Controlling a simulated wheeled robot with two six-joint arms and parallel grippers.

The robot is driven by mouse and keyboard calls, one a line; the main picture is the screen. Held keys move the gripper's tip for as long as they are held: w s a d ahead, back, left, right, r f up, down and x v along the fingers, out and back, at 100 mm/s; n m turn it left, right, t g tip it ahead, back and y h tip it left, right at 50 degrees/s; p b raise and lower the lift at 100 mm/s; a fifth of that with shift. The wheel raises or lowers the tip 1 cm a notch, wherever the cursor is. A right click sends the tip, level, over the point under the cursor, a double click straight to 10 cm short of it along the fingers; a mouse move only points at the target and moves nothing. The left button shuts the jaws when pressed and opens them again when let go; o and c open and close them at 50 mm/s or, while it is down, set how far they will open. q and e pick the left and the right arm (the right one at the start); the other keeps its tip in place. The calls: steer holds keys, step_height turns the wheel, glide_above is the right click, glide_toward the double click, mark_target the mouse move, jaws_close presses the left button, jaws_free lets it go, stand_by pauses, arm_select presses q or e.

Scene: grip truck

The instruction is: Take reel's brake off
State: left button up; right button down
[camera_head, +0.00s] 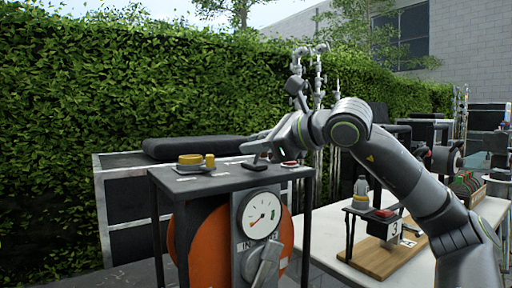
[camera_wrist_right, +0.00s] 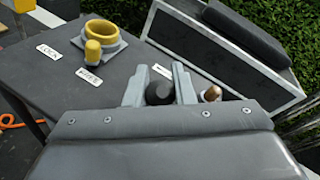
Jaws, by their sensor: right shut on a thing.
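An orange reel (camera_head: 205,240) sits under a dark-topped stand (camera_head: 215,180). A panel with a round white gauge (camera_head: 261,215) and a grey lever (camera_head: 263,266) is in front of it. My right gripper (camera_head: 264,152) is over the stand top. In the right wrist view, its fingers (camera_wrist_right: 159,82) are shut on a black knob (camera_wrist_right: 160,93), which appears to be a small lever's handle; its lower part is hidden. A yellow ring with a yellow knob (camera_wrist_right: 97,50) stands to the left, near small white labels. My left gripper is not in view.
A red button (camera_head: 290,164) is just right of my gripper on the stand top. A black and silver case (camera_head: 125,205) stands behind. A white table (camera_head: 330,228) at right holds a small numbered device (camera_head: 392,229) on a wooden board.

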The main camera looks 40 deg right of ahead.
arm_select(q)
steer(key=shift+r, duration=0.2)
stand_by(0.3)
arm_select(e)
steer(key=c, duration=1.2)
jaws_free()
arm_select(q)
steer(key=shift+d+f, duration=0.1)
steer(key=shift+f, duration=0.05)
arm_select(e)
steer(key=shift+s, duration=0.15)
steer(key=shift+b+v, duration=1.2)
steer(key=shift+v, duration=0.05)
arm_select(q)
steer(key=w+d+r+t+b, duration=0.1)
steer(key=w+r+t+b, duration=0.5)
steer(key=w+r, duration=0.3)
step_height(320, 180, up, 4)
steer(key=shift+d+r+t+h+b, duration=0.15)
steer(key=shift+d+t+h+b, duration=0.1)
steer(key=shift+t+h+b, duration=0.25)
arm_select(e)
steer(key=v, duration=1.4)
steer(key=shift+s, duration=0.3)
